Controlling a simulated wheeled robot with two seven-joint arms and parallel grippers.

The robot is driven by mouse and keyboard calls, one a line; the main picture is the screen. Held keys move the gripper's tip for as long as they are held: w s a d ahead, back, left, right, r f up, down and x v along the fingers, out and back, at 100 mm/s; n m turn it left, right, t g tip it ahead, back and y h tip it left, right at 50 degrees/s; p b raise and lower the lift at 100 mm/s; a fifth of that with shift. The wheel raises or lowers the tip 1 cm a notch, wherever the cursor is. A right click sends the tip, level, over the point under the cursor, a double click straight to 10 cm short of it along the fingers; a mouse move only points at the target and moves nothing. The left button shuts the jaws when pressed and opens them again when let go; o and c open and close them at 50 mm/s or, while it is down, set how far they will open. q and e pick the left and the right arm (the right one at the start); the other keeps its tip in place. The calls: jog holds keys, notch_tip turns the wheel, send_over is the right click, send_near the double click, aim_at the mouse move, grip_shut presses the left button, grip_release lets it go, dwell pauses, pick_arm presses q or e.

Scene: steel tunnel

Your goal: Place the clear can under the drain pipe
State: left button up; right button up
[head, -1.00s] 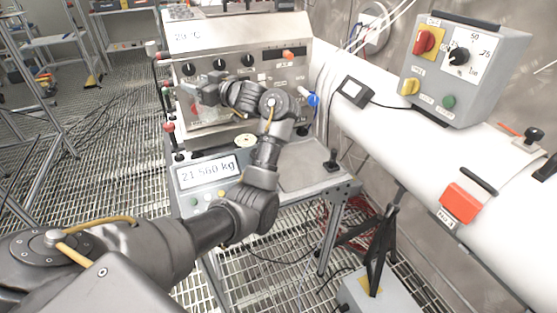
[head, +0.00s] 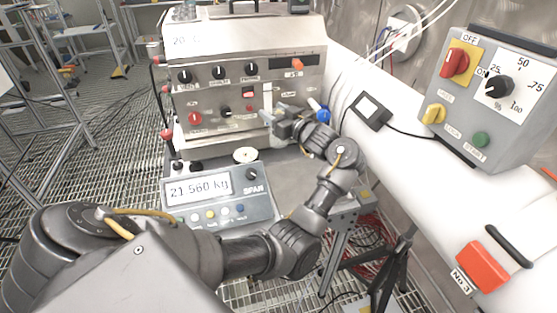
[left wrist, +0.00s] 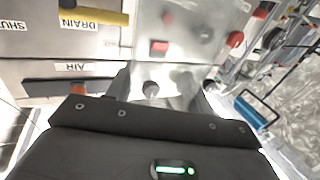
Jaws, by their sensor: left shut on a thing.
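My left gripper (head: 272,122) is at the front of the steel machine, low and right of the middle of its panel. In the left wrist view it is shut on the clear can (left wrist: 178,82), a see-through shape between the fingers. In the head view the can is too faint to make out. A pale upright piece (head: 267,97) just above the gripper looks like the drain pipe, but I cannot be sure. I cannot tell whether the can is directly under it. A DRAIN label (left wrist: 78,22) shows beside a yellow handle (left wrist: 100,14). My right gripper is out of view.
The steel machine (head: 250,35) has knobs and red buttons. The scale (head: 217,197) reads 21.560 kg, with a pale round disc (head: 246,155) behind it. A white pipe (head: 410,180) with a grey control box (head: 490,95) runs along the right. A tripod (head: 392,270) stands below.

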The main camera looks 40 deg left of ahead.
aim_at(277, 141)
pick_arm(q)
jog(key=f, duration=0.3)
jog(key=w+f, duration=0.1)
jog(key=f, duration=0.2)
jog(key=shift+w, duration=0.15)
jog(key=f, duration=0.4)
jog(key=shift+s+f, duration=0.2)
jog(key=shift+f, duration=0.3)
notch_tip(277, 141, down, 5)
jog(key=o, duration=1.3)
jog(key=shift+o, duration=0.2)
jog(key=shift+r, duration=0.1)
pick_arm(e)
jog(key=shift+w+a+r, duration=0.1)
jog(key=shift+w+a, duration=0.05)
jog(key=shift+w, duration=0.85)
